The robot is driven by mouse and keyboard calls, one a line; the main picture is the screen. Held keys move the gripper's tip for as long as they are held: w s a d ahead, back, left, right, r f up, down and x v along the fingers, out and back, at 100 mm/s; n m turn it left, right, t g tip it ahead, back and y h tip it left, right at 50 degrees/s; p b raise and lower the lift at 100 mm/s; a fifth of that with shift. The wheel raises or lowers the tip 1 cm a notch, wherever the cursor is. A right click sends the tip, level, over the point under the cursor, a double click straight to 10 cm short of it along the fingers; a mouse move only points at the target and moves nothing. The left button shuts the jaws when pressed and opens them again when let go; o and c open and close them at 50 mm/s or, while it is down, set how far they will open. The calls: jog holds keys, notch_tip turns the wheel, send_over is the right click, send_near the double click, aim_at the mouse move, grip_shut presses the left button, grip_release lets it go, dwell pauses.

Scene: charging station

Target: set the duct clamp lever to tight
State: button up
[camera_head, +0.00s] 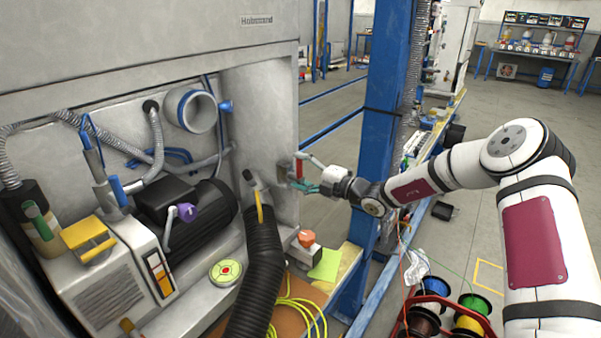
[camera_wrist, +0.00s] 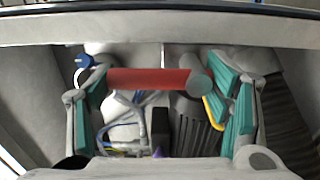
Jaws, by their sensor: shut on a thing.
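A red lever handle (camera_head: 298,168) sticks out from the side of the grey cabinet, near its right edge. My gripper (camera_head: 303,184), with teal finger pads, is at this handle. In the wrist view, the red bar (camera_wrist: 150,79) with a grey round end lies crosswise between the two fingers (camera_wrist: 165,95), and the gripper is shut on it. The fingers partly hide its mounting in the head view. A black ribbed duct (camera_head: 262,265) rises to a grey collar with a yellow strip (camera_head: 259,214). No tight marking is readable.
The grey cabinet (camera_head: 262,110) stands close left of my gripper. A blue post (camera_head: 385,110) rises just behind my wrist. Below are an orange-topped block (camera_head: 306,238), yellow cable (camera_head: 298,312) and wire spools (camera_head: 468,325). Open floor lies to the right.

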jog(key=shift+w+r, duration=0.1)
dwell(0.4)
jog(key=o, duration=1.7)
jog(key=shift+d, duration=0.1)
jog(key=v, duration=1.2)
